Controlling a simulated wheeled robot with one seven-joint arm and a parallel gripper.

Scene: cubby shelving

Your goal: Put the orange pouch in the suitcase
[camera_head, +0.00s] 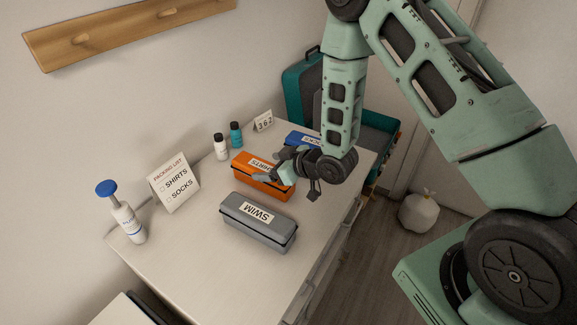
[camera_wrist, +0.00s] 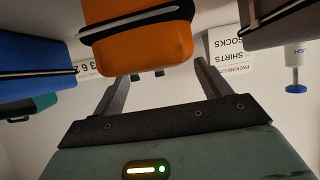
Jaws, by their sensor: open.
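The orange pouch (camera_head: 256,180) lies on the dresser top between a grey pouch and a blue one, its label partly hidden by my gripper. It also shows in the wrist view (camera_wrist: 150,48), at the top and just beyond my fingers. My gripper (camera_head: 292,178) is open and empty, close by the pouch's right end. In the wrist view the two fingers (camera_wrist: 162,80) are spread apart; I cannot tell whether either touches the pouch. The teal suitcase (camera_head: 296,88) stands open at the back right, partly hidden behind my arm.
The grey pouch marked SWIM (camera_head: 257,226) lies in front, and the blue pouch (camera_head: 298,138) behind. Two small bottles (camera_head: 236,134), a number card (camera_head: 263,121), a packing list (camera_head: 174,183) and a pump bottle (camera_head: 127,217) stand along the wall side. A white bag (camera_head: 418,213) is on the floor.

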